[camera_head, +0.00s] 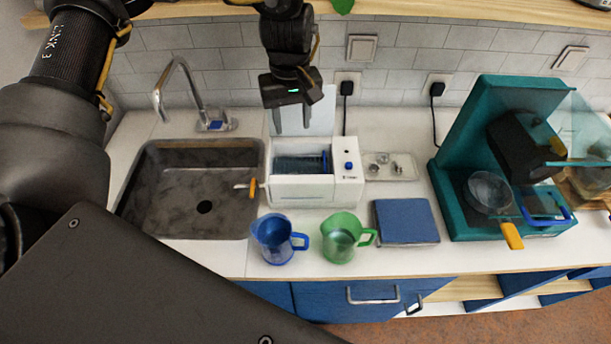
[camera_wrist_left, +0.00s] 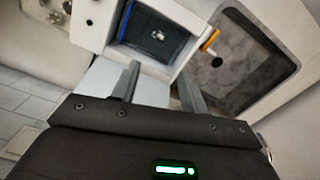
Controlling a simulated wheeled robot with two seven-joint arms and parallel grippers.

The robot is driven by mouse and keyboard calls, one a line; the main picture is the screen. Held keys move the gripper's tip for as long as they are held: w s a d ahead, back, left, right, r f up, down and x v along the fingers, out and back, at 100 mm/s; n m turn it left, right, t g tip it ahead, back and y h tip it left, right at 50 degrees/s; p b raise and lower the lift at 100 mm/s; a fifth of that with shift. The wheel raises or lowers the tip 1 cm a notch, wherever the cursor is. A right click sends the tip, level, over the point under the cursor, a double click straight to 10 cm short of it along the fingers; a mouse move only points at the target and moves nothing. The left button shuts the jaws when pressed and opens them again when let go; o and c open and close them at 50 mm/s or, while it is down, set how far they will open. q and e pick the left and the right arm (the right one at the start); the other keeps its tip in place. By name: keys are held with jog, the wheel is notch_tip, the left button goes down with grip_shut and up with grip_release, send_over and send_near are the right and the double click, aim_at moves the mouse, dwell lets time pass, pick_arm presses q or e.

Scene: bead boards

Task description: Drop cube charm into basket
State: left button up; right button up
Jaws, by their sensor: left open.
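A white box-shaped machine (camera_head: 317,188) with a raised lid stands on the counter right of the sink. Inside it sits a dark mesh basket (camera_head: 299,164) with a blue handle. In the left wrist view, a small shiny piece lies inside the basket (camera_wrist_left: 136,27); it may be the cube charm (camera_wrist_left: 158,35), but its shape is too small to be sure. My left gripper (camera_head: 292,128) is open above the back of the machine, pointing down. Nothing shows between its fingers in the left wrist view (camera_wrist_left: 160,72). My right gripper is out of view.
A small tray (camera_head: 376,178) with several little metal pieces lies right of the machine. A blue pitcher (camera_head: 272,243), a green pitcher (camera_head: 339,241) and a blue pad (camera_head: 405,221) stand in front. The sink (camera_head: 135,192) and faucet (camera_head: 180,70) are left; a teal machine (camera_head: 455,140) is right.

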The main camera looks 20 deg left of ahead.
pick_arm(q)
notch_tip(320, 180, up, 6)
jog(key=shift+r, duration=0.1)
dwell(0.7)
